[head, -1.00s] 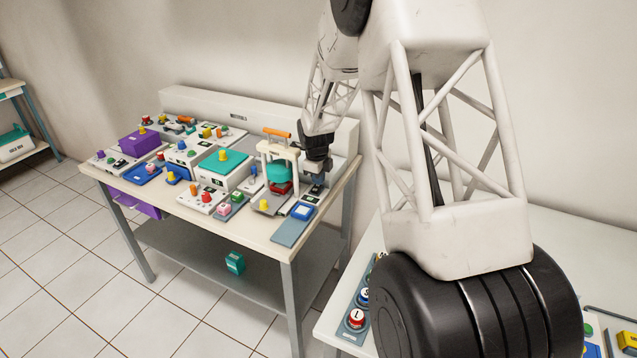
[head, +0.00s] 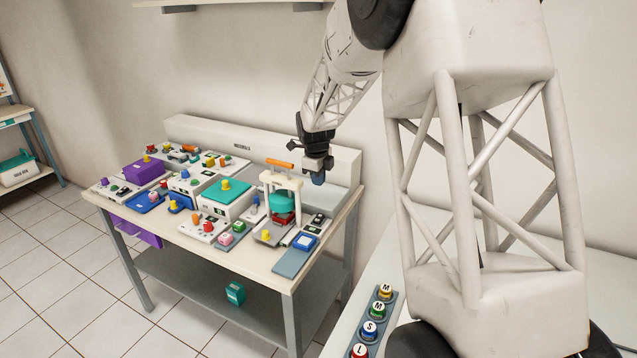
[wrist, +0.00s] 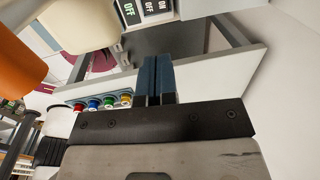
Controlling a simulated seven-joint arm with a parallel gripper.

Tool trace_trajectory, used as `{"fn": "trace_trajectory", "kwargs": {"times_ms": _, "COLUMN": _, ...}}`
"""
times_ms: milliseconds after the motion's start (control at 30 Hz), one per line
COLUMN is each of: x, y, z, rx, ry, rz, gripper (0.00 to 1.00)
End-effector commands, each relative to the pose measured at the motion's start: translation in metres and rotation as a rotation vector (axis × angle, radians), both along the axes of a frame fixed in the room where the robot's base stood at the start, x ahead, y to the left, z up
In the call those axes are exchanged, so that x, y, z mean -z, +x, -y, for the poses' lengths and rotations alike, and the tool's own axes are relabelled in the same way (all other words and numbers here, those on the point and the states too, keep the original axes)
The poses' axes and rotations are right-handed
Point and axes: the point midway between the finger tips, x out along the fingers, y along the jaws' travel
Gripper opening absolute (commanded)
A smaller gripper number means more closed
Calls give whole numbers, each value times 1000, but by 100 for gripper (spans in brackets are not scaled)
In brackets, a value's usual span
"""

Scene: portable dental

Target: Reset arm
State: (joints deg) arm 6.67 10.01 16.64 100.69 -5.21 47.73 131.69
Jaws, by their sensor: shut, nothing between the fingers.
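My gripper (head: 318,178) hangs above the back right part of the workbench (head: 263,254), just right of the white press-like stand with the orange handle (head: 280,163). It is raised clear of the small devices below it. In the wrist view its two dark blue fingers (wrist: 159,78) are pressed together with nothing between them.
A white table with a strip of lettered buttons (head: 377,312) stands at the front right. The air above the bench is free.

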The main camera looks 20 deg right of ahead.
Motion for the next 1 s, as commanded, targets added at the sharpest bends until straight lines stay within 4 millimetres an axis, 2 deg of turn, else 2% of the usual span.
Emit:
{"fn": "trace_trajectory", "kwargs": {"times_ms": 400, "x": 0, "y": 0, "z": 0, "rx": -2, "ry": 0, "rz": 0, "gripper": 0}}
{"fn": "trace_trajectory", "kwargs": {"times_ms": 567, "x": -7, "y": -7, "z": -2, "rx": -35, "ry": -2, "rz": 1, "gripper": 0}}
{"fn": "trace_trajectory", "kwargs": {"times_ms": 767, "x": -27, "y": -32, "z": -11, "rx": -163, "ry": -11, "rz": 1, "gripper": 0}}
{"fn": "trace_trajectory", "kwargs": {"times_ms": 1000, "x": -64, "y": -85, "z": -26, "rx": -419, "ry": -31, "rz": -1, "gripper": 0}}
